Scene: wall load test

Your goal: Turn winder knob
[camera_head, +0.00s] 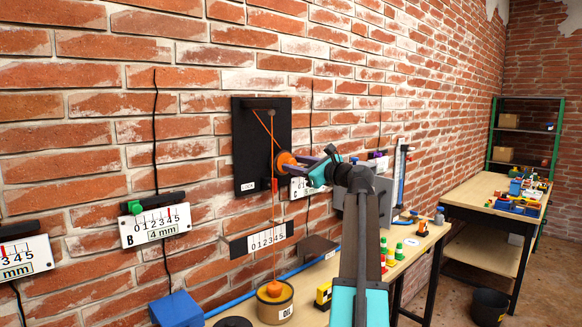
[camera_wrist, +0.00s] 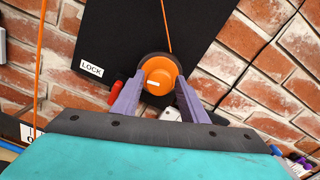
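The winder knob (camera_head: 286,165) is round and orange, on the lower part of a black wall panel (camera_head: 247,132). It also shows in the wrist view (camera_wrist: 160,75), with a pale mark on its face and a dark rim behind. An orange cord runs up from it. My gripper (camera_head: 300,164) reaches the knob from the right. In the wrist view its two purple fingers (camera_wrist: 160,86) stand apart, one on each side of the knob's lower part. Whether they touch it I cannot tell. A LOCK label (camera_wrist: 91,70) and a red part (camera_wrist: 117,92) are beside it.
An orange cord hangs past a number scale (camera_head: 267,238) to an orange weight at an OIL container (camera_head: 274,302). More wall scales (camera_head: 155,224) are at left. A workbench (camera_head: 408,240) with coloured weights runs below; a second table (camera_head: 480,190) stands at right.

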